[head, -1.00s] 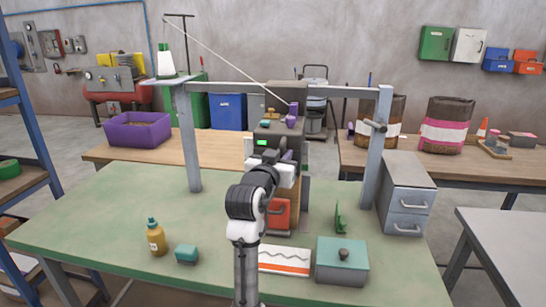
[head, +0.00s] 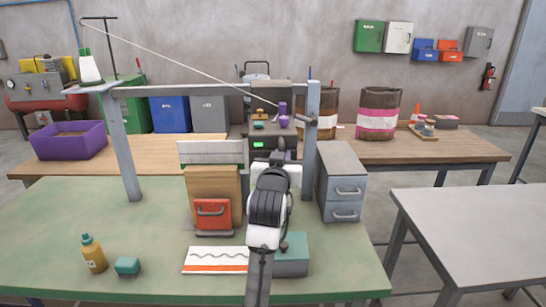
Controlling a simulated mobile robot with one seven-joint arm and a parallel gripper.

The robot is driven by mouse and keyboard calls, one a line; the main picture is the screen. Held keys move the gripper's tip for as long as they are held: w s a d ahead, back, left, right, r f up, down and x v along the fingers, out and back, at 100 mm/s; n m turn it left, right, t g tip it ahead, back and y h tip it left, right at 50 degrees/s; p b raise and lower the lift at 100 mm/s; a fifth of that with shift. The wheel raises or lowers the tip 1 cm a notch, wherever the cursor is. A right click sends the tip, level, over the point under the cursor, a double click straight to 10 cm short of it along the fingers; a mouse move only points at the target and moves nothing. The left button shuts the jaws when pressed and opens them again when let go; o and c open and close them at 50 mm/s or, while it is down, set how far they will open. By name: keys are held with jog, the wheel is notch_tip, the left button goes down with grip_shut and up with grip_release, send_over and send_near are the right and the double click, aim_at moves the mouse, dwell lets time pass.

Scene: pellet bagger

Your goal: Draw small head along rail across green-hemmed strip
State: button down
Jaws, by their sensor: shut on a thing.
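My gripper (head: 279,160) is at the right part of the green bench, seen from behind, beyond my wrist. My wrist hides the fingertips and most of what they are shut on. The small head cannot be made out clearly. A pale strip-like panel (head: 210,152) stands left of my gripper, above a wooden box with a red drawer (head: 213,214). A grey overhead bar (head: 190,91) spans two posts. A white card with a wavy line and an orange band (head: 214,268) lies flat in front.
A teal box (head: 292,262) is partly behind my arm. A grey drawer cabinet (head: 342,184) stands close to the right post (head: 311,150).

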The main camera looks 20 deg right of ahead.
jog(key=shift+s+d+r, duration=0.1)
jog(key=shift+s+d, duration=0.2)
jog(key=shift+d, duration=0.25)
jog(key=c, duration=1.8)
grip_release()
jog(key=shift+o, duration=0.3)
jog(key=shift+d, duration=0.2)
jog(key=b+v, duration=0.3)
jog(key=v, duration=1.1)
jog(key=shift+w+a, duration=0.2)
jog(key=shift+a, duration=0.15)
